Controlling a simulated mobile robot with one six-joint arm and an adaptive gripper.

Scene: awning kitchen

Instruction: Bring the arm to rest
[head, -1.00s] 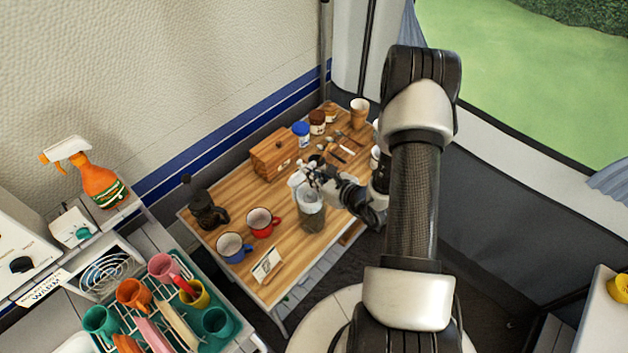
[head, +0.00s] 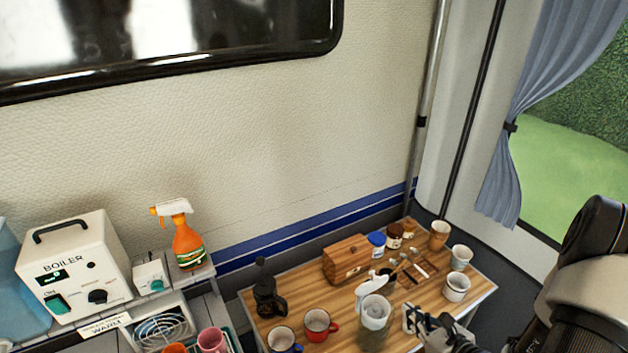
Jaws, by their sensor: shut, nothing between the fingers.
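My gripper (head: 412,322) shows at the bottom of the head view, over the front edge of the wooden table (head: 296,292). It is shut and holds nothing. My arm (head: 590,290) fills the lower right corner. Its lower links are cut off by the frame.
The table holds a red mug (head: 319,324), a blue mug (head: 281,340), a dark coffee press (head: 268,295), a wooden box (head: 346,260), jars and several cups (head: 456,287). At left are a boiler (head: 75,268) and an orange spray bottle (head: 188,247).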

